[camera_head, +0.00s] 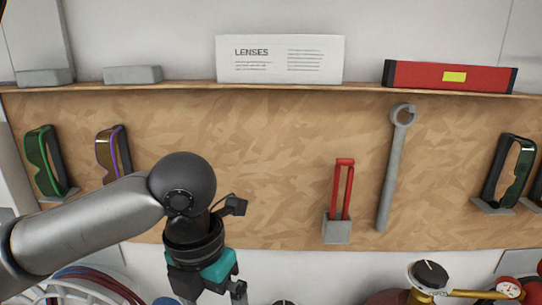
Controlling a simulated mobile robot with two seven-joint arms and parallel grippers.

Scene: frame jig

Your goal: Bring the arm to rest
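My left arm reaches in from the left, in front of the wooden board. Its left gripper (212,294), with a teal and black body, points down at the bottom edge of the camera_head view. The fingertips are cut off by the frame or too dark to read, so I cannot tell whether they are apart. I see nothing clearly held in it. My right gripper is not in view.
The shelf above carries a LENSES card (280,59) and a red level (450,76). A brass gauge fitting (430,285) stands low right.

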